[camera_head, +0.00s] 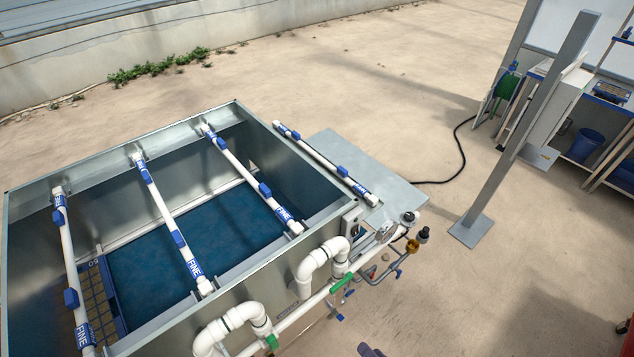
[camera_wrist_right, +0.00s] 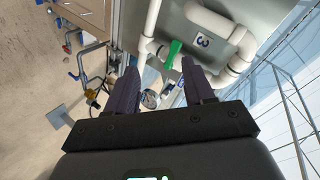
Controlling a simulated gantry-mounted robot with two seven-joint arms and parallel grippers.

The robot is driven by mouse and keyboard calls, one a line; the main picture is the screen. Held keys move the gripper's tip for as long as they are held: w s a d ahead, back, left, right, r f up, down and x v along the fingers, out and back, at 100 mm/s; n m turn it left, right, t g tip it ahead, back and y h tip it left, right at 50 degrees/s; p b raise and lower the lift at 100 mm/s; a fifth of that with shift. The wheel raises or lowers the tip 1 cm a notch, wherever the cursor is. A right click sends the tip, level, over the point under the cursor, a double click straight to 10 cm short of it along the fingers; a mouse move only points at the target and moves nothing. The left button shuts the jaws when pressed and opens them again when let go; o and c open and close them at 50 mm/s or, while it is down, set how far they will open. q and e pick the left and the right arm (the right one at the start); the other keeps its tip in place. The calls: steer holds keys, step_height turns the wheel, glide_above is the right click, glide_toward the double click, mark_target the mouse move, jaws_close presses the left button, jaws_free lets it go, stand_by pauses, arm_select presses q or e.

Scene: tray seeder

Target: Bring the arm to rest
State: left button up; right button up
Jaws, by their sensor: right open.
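My right gripper (camera_head: 369,350) barely shows at the bottom edge of the head view, as a dark purple fingertip. In the right wrist view my right gripper (camera_wrist_right: 160,78) shows both dark fingers spread apart, with nothing between them in its grasp. Beyond the fingers are white pipes and a green valve handle (camera_wrist_right: 172,54); I cannot tell how near they are. The rest of my right arm is out of the head view. My left gripper is in neither view.
A metal tank (camera_head: 225,291) holds dark blue water, with white spray pipes (camera_head: 171,222) across it. White plumbing (camera_head: 312,264) with green handles runs along its front side. A grey post (camera_head: 524,132) stands to the right. Open concrete floor (camera_head: 490,300) lies right of the tank.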

steer(key=s+d+r+n+g+h, duration=0.6)
steer(key=s+d+r+n+g, duration=0.1)
steer(key=s, duration=0.3)
steer(key=shift+s+d+r+n+p, duration=0.3)
steer(key=shift+s+d+r, duration=0.15)
steer(key=shift+r, duration=0.35)
